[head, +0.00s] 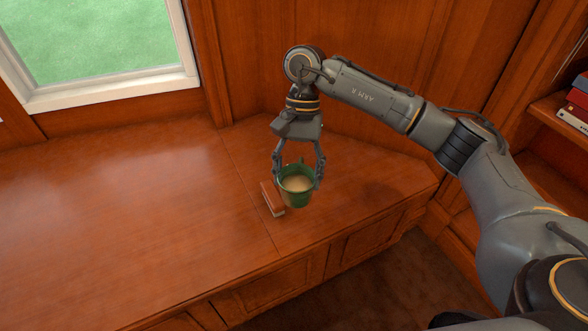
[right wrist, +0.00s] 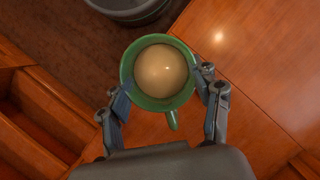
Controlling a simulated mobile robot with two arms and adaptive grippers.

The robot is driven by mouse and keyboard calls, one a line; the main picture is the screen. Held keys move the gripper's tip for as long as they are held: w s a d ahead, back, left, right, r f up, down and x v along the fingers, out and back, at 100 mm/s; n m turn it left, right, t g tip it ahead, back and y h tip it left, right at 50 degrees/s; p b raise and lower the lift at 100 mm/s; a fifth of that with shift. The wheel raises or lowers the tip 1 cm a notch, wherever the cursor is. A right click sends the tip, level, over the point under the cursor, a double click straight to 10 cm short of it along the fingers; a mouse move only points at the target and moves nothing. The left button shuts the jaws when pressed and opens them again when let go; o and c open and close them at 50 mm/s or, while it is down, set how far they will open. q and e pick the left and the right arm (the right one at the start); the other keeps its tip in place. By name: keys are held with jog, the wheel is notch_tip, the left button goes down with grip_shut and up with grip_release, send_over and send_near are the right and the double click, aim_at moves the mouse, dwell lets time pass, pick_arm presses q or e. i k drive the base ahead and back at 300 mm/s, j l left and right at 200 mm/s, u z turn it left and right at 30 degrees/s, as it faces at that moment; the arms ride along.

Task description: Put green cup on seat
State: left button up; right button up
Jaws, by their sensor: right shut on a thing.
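The green cup (head: 297,199) holds a pale tan liquid and is upright in the head view. My right gripper (head: 299,180) comes down from above and is shut on the cup, one finger on each side. In the right wrist view the cup (right wrist: 159,99) sits between the two fingers of the gripper (right wrist: 163,95), its handle pointing back toward the palm. The wooden seat (head: 130,230) is a long built-in bench under the window. The cup is over its right part; I cannot tell whether its base touches the wood. My left gripper is not in view.
A small reddish-brown book-like block (head: 272,199) lies on the seat just left of the cup. Wood panelling rises behind, and a bookshelf with books (head: 577,100) stands at the right. The seat's left part is clear.

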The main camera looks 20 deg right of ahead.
aim_at(26, 273)
jog(key=u, duration=0.55)
jog(key=i+j+u, duration=0.5)
jog(key=j+u, duration=0.25)
jog(key=i+j, duration=0.3)
jog(key=j, duration=0.1)
